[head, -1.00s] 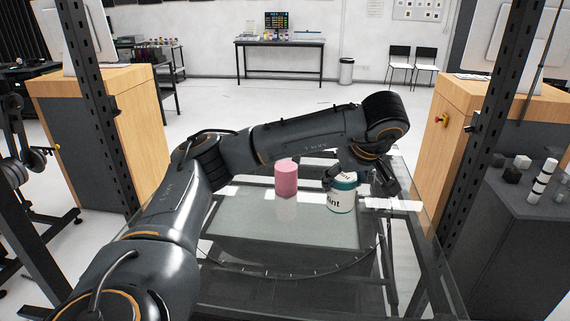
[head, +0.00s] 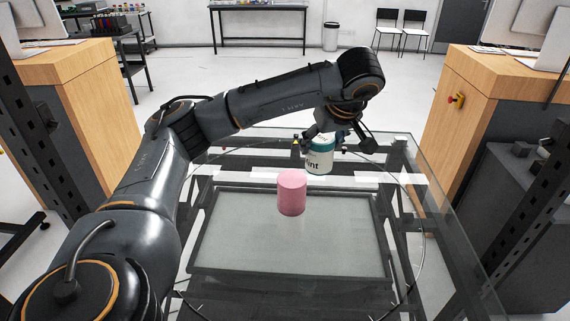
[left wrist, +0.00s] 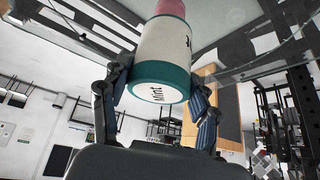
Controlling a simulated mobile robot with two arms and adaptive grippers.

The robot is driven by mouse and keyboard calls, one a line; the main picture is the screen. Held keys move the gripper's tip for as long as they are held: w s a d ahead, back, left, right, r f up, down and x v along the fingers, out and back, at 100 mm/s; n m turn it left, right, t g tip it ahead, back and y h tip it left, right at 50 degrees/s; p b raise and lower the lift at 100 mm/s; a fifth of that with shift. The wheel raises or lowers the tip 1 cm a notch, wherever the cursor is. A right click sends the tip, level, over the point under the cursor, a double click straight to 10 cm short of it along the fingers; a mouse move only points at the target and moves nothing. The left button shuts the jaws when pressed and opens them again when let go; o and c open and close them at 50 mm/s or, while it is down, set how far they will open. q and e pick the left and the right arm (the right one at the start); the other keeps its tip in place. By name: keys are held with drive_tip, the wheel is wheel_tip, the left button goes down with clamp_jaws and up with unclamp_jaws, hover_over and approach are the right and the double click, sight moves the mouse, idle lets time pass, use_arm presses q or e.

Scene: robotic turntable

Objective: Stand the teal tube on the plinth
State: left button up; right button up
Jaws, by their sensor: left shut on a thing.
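The teal tube (head: 321,162) is a white-sided cylinder with a teal end band and dark lettering. My left gripper (head: 320,141) is shut around its teal end from above, and the tube hangs nearly upright. In the left wrist view the tube (left wrist: 162,62) sits between the two fingers, its lettered teal end facing the camera. A pink cylinder (head: 291,195) stands on the glass table, nearer to the head camera and a little left of the tube. It may be the plinth. Whether the tube's lower end touches anything is unclear. My right gripper is out of view.
The glass table (head: 440,240) has a dark frame and a frosted panel (head: 290,250), clear in front of the pink cylinder. Wooden-topped cabinets stand at left (head: 60,80) and right (head: 490,85). Dark posts flank the table.

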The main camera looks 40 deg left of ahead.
use_arm(q)
drive_tip(key=shift+a+f, duration=0.3)
drive_tip(key=shift+a, duration=0.35)
drive_tip(key=w+a+f+p, duration=0.1)
drive_tip(key=a+f, duration=0.2)
drive_tip(key=w+a+f+p, duration=0.1)
drive_tip(key=a+f, duration=0.3)
drive_tip(key=w+a+f+p, duration=0.2)
drive_tip(key=a+f, duration=0.1)
drive_tip(key=f, duration=0.1)
drive_tip(key=shift+a+f, duration=0.1)
drive_tip(key=shift+a, duration=0.3)
drive_tip(key=shift+f, duration=0.25)
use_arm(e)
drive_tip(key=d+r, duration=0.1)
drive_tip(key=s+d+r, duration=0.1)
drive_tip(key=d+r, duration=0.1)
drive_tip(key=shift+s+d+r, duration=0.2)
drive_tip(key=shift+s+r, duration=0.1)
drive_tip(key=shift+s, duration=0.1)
